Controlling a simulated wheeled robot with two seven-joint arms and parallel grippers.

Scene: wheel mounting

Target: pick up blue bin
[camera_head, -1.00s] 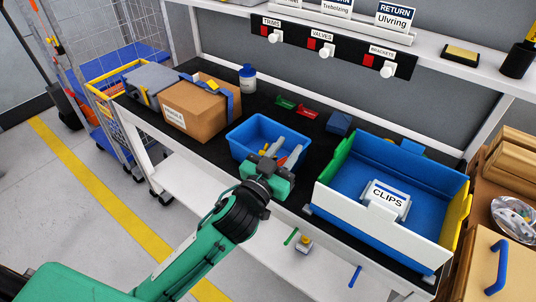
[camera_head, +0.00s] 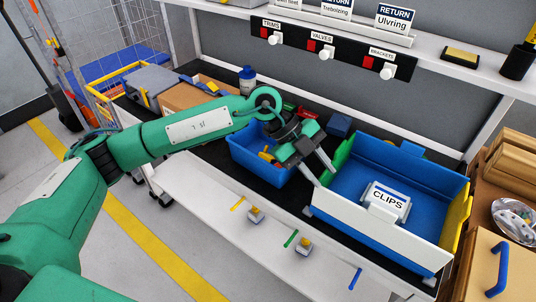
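The small blue bin (camera_head: 250,164) stands on the black worktop, partly hidden behind my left arm and gripper. A yellow or orange item shows inside it. The fingers point down and right, toward the gap between the bin and the larger blue tray labelled CLIPS (camera_head: 350,172). I cannot tell whether a finger touches either one. My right gripper is not in view.
A cardboard box (camera_head: 185,96) and a white bottle with a blue cap (camera_head: 248,80) stand behind my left arm. A shelf with white knobs (camera_head: 326,53) runs along the back. Brown boxes (camera_head: 500,165) stand at the right.

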